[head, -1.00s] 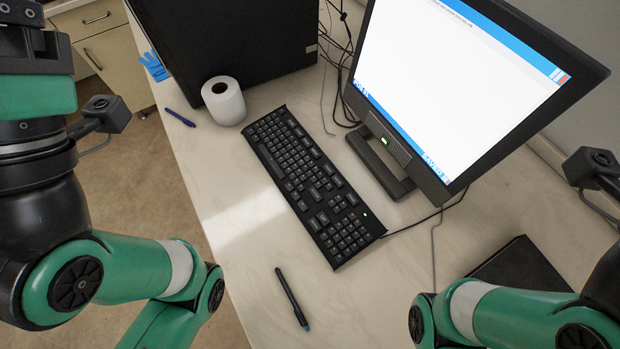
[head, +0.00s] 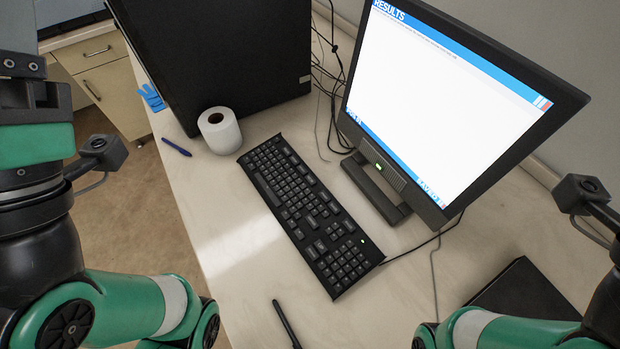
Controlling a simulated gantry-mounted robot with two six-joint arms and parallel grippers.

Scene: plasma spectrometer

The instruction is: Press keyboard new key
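The black keyboard (head: 305,210) lies on the pale desk, running from upper left to lower right, with a green light lit near its right end. I cannot read the key labels, so I cannot tell which one is the new key. The monitor (head: 445,95) behind it is on and shows a white window with a blue header reading "RESULTS". Green and black links of both my arms come in at the left and right edges. Neither gripper is in view, and nothing touches the keyboard.
A blue pen (head: 176,147) lies near the desk's left edge. A black pen (head: 286,324) and a dark flat object (head: 525,292) lie in front. Cables run behind the keyboard.

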